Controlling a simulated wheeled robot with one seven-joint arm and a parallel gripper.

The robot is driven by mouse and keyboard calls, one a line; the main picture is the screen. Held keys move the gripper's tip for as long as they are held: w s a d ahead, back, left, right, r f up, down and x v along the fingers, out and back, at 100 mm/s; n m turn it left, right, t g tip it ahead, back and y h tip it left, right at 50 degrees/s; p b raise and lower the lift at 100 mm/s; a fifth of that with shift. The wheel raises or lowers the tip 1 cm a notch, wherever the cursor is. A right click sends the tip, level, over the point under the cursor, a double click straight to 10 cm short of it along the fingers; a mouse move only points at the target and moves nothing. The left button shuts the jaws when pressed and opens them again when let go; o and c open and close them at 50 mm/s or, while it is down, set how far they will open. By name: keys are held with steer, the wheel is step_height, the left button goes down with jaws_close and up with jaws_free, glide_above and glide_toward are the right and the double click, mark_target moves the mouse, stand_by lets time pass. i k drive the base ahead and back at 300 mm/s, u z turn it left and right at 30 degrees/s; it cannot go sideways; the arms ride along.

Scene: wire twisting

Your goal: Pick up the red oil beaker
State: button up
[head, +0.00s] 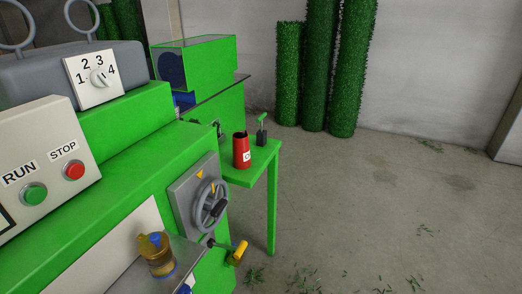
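The red oil beaker (241,152) stands upright on a small green side table (240,179) beside the green machine. It is a red cylinder with a dark top and a white label on its front, partly cut by the view angle. My gripper is not in view, and nothing is seen touching the beaker.
A small dark object with a green top (262,132) stands just behind and right of the beaker. The green machine (130,180) fills the left, with a handwheel (209,203) and a yellow-handled lever (238,253) jutting out. An amber container (157,254) sits on its ledge. The floor (380,220) at right is open.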

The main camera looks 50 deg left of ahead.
mark_target(241, 156)
steer(key=z, duration=0.1)
steer(key=i, duration=0.45)
steer(key=u, duration=2.65)
steer(key=i, duration=0.5)
steer(key=z, duration=0.05)
